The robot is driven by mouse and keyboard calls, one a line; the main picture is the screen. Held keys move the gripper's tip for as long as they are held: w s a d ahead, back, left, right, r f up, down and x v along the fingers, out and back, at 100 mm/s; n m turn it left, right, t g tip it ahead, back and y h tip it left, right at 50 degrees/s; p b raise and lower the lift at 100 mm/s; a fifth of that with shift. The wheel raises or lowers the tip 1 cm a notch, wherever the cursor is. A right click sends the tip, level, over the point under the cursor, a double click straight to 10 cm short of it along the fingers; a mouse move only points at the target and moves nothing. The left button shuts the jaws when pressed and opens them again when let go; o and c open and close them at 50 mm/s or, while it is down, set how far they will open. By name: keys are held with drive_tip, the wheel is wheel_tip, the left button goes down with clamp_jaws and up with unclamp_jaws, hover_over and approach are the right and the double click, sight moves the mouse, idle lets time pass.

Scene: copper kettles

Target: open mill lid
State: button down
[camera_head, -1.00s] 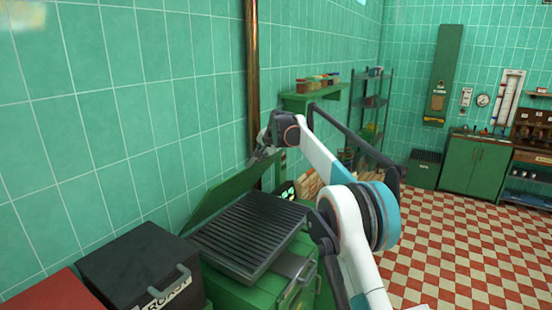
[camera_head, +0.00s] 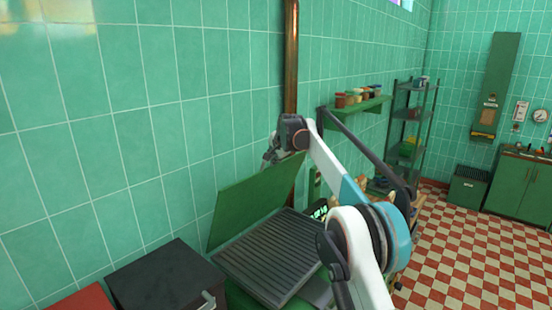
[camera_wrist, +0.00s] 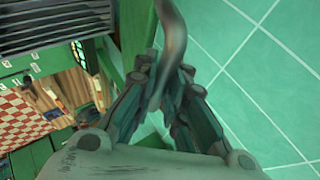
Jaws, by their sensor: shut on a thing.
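The mill's flat green lid (camera_head: 245,203) stands tilted up steeply near the tiled wall, behind a dark ribbed top (camera_head: 272,258). My gripper (camera_head: 270,157) is at the lid's upper edge, partly hidden by the wrist in the head view. In the wrist view, my gripper (camera_wrist: 163,85) is shut around a grey curved metal handle (camera_wrist: 174,35). The fingers hide part of the handle. A green edge (camera_wrist: 132,35), likely the lid, runs beside the handle.
A black box (camera_head: 165,278) stands left of the mill. A copper pipe (camera_head: 290,60) runs down the wall behind the gripper. A green shelf with jars (camera_head: 358,110) and a dark rack (camera_head: 410,130) stand farther right. Checkered floor (camera_head: 460,245) is open at right.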

drive_tip(key=c, duration=1.6)
unclamp_jaws()
drive_tip(key=v, duration=1.2)
drive_tip(key=shift+f, duration=0.1)
